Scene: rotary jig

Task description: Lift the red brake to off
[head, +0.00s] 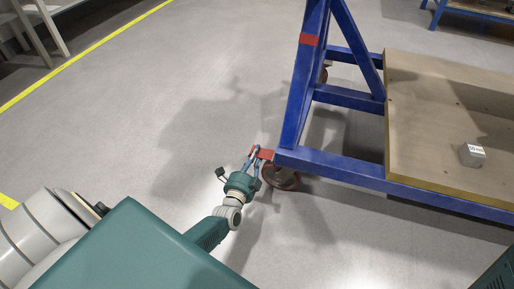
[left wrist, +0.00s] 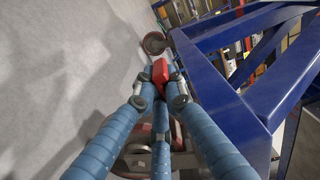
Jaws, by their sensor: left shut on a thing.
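The red brake (head: 265,154) sits at the near corner of the blue cart frame, just above a caster wheel (head: 281,178). My left gripper (head: 255,150) reaches it from below left in the head view, with its blue fingers at the brake. In the left wrist view the red brake (left wrist: 161,71) lies between the fingertips of my left gripper (left wrist: 160,78), which is shut on it. The fingers hide part of the brake and of the wheel below it. The brake's exact tilt is hard to tell. My right gripper is not in view.
The blue cart frame (head: 345,168) carries a wooden board (head: 430,120) with a small grey block (head: 472,155) on it. Another caster (left wrist: 154,43) shows farther along the frame. Open grey floor (head: 130,110) lies to the left, crossed by a yellow line (head: 85,52).

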